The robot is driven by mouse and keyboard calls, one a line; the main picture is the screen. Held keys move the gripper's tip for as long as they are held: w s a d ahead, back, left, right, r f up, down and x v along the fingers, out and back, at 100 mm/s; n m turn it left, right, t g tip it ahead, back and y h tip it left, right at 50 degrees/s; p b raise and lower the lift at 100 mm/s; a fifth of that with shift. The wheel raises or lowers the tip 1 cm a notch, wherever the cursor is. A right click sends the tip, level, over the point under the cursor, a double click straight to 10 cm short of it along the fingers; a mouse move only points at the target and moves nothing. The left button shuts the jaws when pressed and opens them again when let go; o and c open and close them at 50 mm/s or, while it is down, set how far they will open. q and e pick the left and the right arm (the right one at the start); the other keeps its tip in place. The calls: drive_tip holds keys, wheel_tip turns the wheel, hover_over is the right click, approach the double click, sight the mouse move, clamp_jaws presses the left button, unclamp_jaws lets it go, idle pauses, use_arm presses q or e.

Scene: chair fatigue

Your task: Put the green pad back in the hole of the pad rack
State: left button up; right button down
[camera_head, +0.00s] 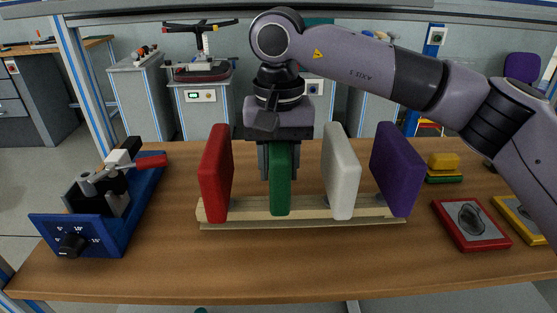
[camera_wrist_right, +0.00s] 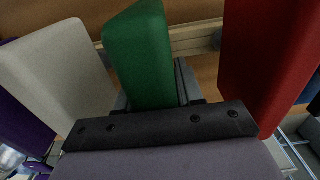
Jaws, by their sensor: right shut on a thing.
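The green pad (camera_head: 280,180) stands upright at the pad rack (camera_head: 248,208), between the red pad and the white pad. My right gripper (camera_head: 279,152) comes from above and is shut on the upper part of the green pad. The green pad also shows in the right wrist view (camera_wrist_right: 140,55), between the jaws. Its lower end meets the rack in the head view, but I cannot tell whether it sits inside the hole, as the hole is hidden. My left gripper is not in view.
A red pad (camera_head: 215,172), a white pad (camera_head: 340,172) and a purple pad (camera_head: 396,168) stand in the rack close by. A blue fixture with a dial (camera_head: 95,215) is at the left. Red (camera_head: 470,224) and yellow trays lie at the right. The table front is clear.

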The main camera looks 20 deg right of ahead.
drive_tip(key=shift+f+b, duration=0.35)
drive_tip(key=shift+f, duration=0.2)
drive_tip(key=c, duration=0.6)
unclamp_jaws()
drive_tip(key=shift+c, duration=0.2)
wheel_tip(320, 180, up, 7)
drive_tip(key=shift+r, duration=0.1)
drive_tip(key=shift+s, duration=0.15)
